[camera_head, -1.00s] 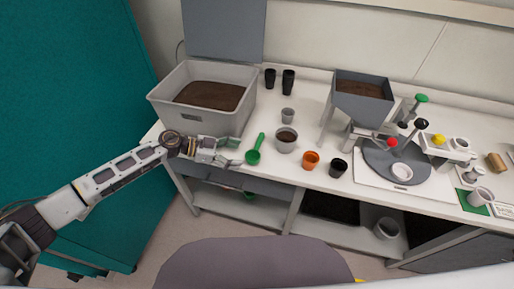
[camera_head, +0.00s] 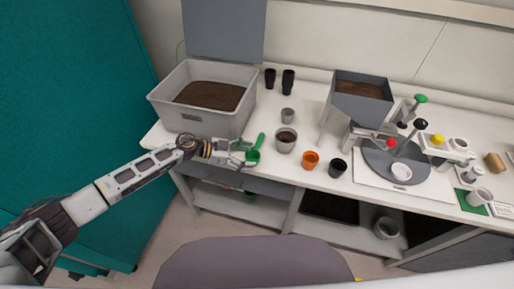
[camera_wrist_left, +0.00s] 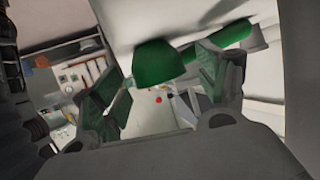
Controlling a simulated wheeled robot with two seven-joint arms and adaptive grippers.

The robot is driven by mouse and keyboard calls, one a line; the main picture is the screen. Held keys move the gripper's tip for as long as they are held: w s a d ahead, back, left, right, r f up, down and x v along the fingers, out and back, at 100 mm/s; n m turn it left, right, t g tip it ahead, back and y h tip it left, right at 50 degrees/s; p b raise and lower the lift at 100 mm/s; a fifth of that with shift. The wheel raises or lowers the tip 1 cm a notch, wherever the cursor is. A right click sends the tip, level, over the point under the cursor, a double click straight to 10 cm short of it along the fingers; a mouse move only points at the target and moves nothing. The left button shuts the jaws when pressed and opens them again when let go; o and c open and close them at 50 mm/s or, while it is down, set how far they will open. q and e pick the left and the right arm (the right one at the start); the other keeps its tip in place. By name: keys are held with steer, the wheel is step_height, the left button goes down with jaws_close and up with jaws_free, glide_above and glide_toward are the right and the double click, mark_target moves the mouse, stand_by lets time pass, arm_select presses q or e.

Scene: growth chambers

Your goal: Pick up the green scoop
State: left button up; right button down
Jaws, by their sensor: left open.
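The green scoop (camera_head: 256,151) lies on the white bench top near its front edge, its handle pointing away toward the back. My left gripper (camera_head: 250,152) is open at the scoop's bowl, with its fingers close around the bowl's near side. In the left wrist view the green scoop (camera_wrist_left: 160,62) shows just beyond and between the open fingers of the left gripper (camera_wrist_left: 165,95). I cannot tell whether the fingers touch it. My right gripper is not in view.
A grey bin of soil (camera_head: 190,118) stands behind my left gripper. A soil-filled pot (camera_head: 285,146), an orange pot (camera_head: 310,161) and a black pot (camera_head: 338,169) stand to the right. A hopper device (camera_head: 362,98) is farther right. A stool seat (camera_head: 255,265) is in front.

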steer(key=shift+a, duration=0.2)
arm_select(q)
steer(key=c, duration=1.2)
steer(key=shift+r, duration=0.1)
steer(key=shift+r, duration=0.45)
step_height(320, 180, up, 9)
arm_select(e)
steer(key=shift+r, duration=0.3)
